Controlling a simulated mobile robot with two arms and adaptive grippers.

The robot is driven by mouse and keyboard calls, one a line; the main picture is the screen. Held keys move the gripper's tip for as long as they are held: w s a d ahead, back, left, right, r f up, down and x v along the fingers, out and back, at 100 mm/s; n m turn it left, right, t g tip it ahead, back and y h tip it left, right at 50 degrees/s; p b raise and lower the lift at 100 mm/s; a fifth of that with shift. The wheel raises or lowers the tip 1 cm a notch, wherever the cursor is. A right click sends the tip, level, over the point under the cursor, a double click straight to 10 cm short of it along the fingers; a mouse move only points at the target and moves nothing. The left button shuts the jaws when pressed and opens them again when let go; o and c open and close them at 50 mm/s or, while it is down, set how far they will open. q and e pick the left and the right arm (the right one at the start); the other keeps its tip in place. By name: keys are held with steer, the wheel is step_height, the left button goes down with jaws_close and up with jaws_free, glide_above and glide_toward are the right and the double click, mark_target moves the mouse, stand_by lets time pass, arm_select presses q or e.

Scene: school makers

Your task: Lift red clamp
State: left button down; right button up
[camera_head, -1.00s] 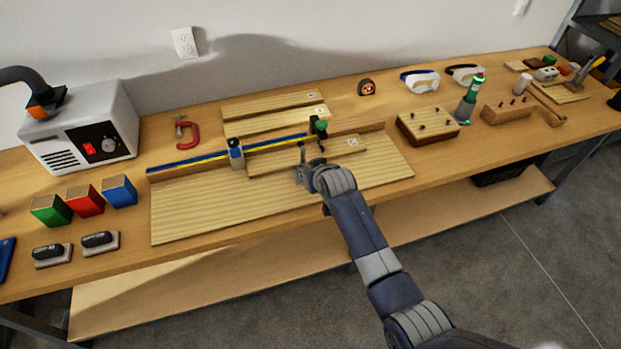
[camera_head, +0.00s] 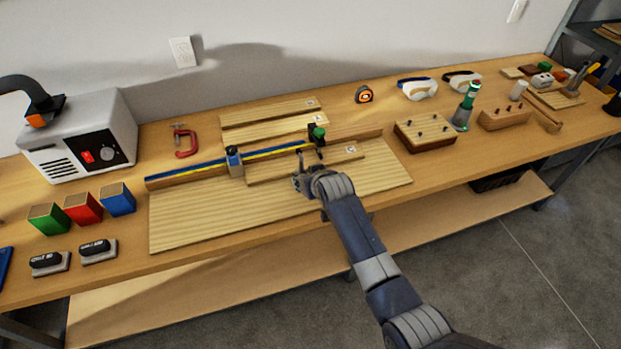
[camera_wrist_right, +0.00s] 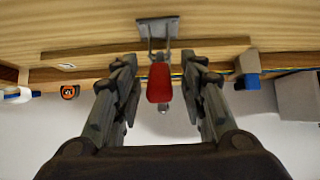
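A toggle clamp with a red handle (camera_wrist_right: 159,85) and a grey metal base (camera_wrist_right: 157,27) shows in the right wrist view. My right gripper (camera_wrist_right: 160,95) is open around the handle, one finger on each side, with gaps between the fingers and the red grip. In the head view my right gripper (camera_head: 300,182) is over the front wooden board and largely hides this clamp. A separate red C-clamp (camera_head: 187,147) lies at the back of the bench, left of the boards and away from my gripper. My left gripper is not in view.
The blue-and-yellow fence (camera_head: 190,170) with a blue bracket (camera_head: 234,160) runs behind my gripper. A green-knobbed stop (camera_head: 317,140) stands close behind it. A drilled wooden block (camera_head: 425,135) is to the right. The large board's front left (camera_head: 200,220) is clear.

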steer(key=v, duration=1.2)
stand_by(0.5)
steer(key=s+d+f+g+h+b, duration=0.1)
steer(key=s+d+f, duration=0.3)
steer(key=f, duration=0.8)
steer(key=s+d+f+g+b, duration=0.1)
steer(key=s+f+g, duration=0.1)
steer(key=s+f, duration=0.7)
steer(key=s+d+f+g+h, duration=0.1)
steer(key=s+d+f, duration=0.2)
steer(key=f, duration=1.1)
steer(key=s+d+f+g, duration=0.1)
steer(key=s+d+f, duration=0.3)
steer(key=s, duration=0.7)
steer(key=s+d+f+g+b, duration=0.1)
steer(key=s+d+f, duration=0.3)
steer(key=s+f, duration=0.4)
steer(key=s+d+f+m+g+h+b, duration=0.1)
steer(key=s+d+f, duration=0.3)
steer(key=s, duration=1.2)
step_height(320, 180, down, 3)
steer(key=shift+d+r+g, duration=0.2)
steer(key=shift+d+g, duration=0.1)
steer(key=shift+g, duration=0.4)
